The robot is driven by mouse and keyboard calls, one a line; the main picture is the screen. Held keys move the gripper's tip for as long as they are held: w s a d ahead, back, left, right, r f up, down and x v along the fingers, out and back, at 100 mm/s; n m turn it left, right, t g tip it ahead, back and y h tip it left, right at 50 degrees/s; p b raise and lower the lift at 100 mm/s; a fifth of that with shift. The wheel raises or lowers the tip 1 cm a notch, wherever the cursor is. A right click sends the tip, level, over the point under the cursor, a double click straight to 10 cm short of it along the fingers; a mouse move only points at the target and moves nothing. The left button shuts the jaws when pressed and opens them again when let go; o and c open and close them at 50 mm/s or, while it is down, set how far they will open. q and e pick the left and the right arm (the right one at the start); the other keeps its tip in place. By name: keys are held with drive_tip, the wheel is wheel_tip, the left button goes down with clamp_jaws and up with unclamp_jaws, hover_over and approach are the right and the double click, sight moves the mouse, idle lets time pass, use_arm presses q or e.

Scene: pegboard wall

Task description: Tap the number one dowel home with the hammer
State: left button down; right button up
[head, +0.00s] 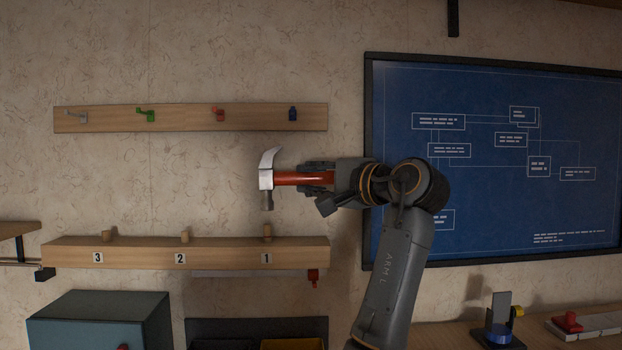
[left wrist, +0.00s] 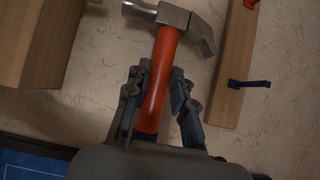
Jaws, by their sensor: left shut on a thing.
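The hammer (head: 266,180) has a steel head and a red-orange handle. My left gripper (head: 318,178) is shut on the handle, which lies level with the head pointing left. The striking face points down, directly above the number one dowel (head: 267,231) with a gap between them. That dowel stands upright in the wooden ledge (head: 215,250) over the label 1. In the left wrist view the gripper (left wrist: 158,88) closes around the handle of the hammer (left wrist: 165,55); the dowel is not seen there. My right gripper is not in view.
The number two dowel (head: 185,235) and number three dowel (head: 109,235) stand to the left. Above is a hook rail (head: 180,118) with coloured hooks; its blue hook (left wrist: 249,84) shows in the left wrist view. A blue board (head: 470,210) hangs behind my arm.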

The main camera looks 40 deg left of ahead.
use_arm(q)
drive_tip(key=shift+r, duration=0.3)
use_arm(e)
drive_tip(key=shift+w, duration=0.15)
use_arm(q)
drive_tip(key=shift+f+b, duration=0.35)
drive_tip(key=shift+f, duration=0.1)
wheel_tip(320, 180, down, 4)
drive_tip(key=b, duration=0.2)
drive_tip(key=shift+r+b, duration=0.1)
drive_tip(key=shift+b, duration=0.3)
drive_tip(key=shift+d+r, duration=0.1)
drive_tip(key=shift+d, duration=0.05)
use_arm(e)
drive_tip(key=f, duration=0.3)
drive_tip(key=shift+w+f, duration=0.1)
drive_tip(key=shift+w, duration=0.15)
use_arm(q)
drive_tip(key=shift+r, duration=0.1)
wheel_tip(320, 180, up, 3)
drive_tip(key=p, duration=0.3)
drive_tip(key=shift+r, duration=0.15)
drive_tip(key=shift+s, duration=0.1)
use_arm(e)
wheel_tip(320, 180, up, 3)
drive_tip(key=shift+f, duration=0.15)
